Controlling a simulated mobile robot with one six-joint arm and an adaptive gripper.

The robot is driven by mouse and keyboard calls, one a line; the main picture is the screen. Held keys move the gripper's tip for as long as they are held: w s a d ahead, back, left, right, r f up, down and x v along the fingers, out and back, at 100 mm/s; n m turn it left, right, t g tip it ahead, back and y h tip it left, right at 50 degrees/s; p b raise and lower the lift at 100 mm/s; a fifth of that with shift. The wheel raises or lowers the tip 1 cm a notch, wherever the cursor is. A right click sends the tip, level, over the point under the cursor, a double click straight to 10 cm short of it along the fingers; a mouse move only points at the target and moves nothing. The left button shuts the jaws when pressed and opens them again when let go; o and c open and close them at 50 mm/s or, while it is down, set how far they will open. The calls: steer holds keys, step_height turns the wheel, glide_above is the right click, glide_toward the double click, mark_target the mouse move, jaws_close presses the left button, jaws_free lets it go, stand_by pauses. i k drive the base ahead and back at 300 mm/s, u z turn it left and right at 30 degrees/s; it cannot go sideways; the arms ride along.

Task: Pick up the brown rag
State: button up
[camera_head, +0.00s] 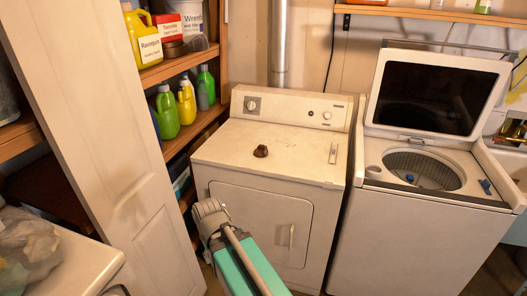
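A small dark brown crumpled lump, which looks like the brown rag (261,151), lies on the white top of the dryer (225,148), left of its middle. My arm comes up from the bottom of the picture, teal with a grey end. The grey end, where my gripper (209,213) seems to be, is in front of the dryer's front left side, below and left of the rag and apart from it. I cannot make out its fingers or whether it is open.
A small light flat object (333,153) lies right of the rag. The washer (400,230) stands at right with its lid up and blue items on it. A white door (110,150) and shelves of bottles (165,112) are at left. A bagged pile (25,245) sits at lower left.

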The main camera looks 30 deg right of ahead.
mark_target(261, 152)
steer(key=i, duration=0.85)
steer(key=u, duration=0.05)
